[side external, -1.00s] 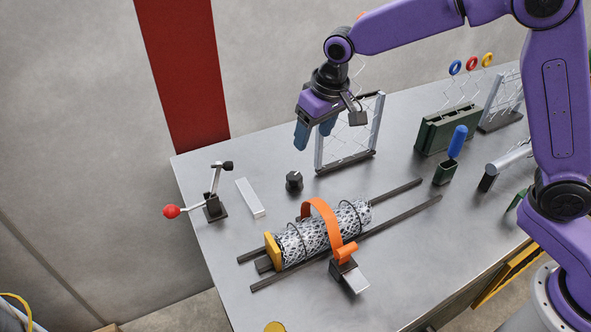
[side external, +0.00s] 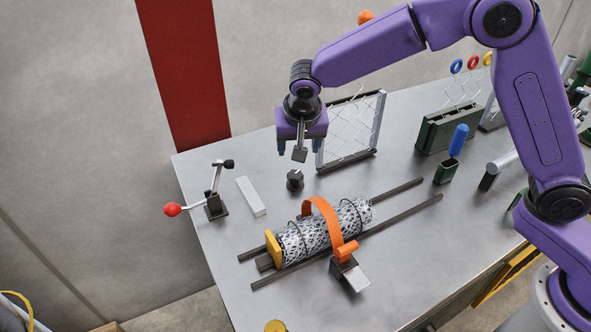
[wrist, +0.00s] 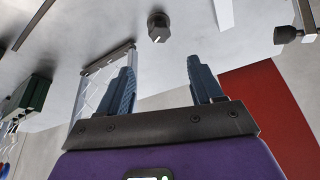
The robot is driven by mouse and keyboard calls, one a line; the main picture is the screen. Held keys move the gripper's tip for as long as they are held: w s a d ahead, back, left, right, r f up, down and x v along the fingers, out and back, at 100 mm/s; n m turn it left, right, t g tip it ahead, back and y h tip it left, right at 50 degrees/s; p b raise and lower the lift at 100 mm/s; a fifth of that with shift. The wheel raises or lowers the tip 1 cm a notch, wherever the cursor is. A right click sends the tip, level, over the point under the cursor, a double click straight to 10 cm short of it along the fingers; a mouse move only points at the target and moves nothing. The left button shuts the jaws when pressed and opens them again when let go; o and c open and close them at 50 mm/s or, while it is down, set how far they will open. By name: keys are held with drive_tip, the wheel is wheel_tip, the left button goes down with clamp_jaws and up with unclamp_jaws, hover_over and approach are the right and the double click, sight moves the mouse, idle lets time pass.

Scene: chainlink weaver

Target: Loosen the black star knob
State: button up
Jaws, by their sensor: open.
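The black star knob (side external: 295,181) stands on the grey metal table, left of the wire mesh frame. It has a white mark on its top. It also shows in the wrist view (wrist: 158,27), ahead of the fingertips and between their lines. My gripper (side external: 295,158) is above the table, over and slightly behind the knob, with its fingers pointing down. In the wrist view my two blue fingers (wrist: 157,64) are apart with nothing between them. The gripper does not touch the knob.
The upright mesh frame (side external: 352,128) stands close on the gripper's right. A mesh roll under an orange strap (side external: 325,220) lies on rails in front of the knob. A pale bar (side external: 251,197) and a red-balled lever (side external: 171,210) are to the left.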

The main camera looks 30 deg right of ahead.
sight(295, 173)
drive_tip(key=x, duration=1.2)
drive_tip(key=shift+w+f, duration=0.1)
drive_tip(key=shift+f, duration=0.25)
drive_tip(key=c, duration=1)
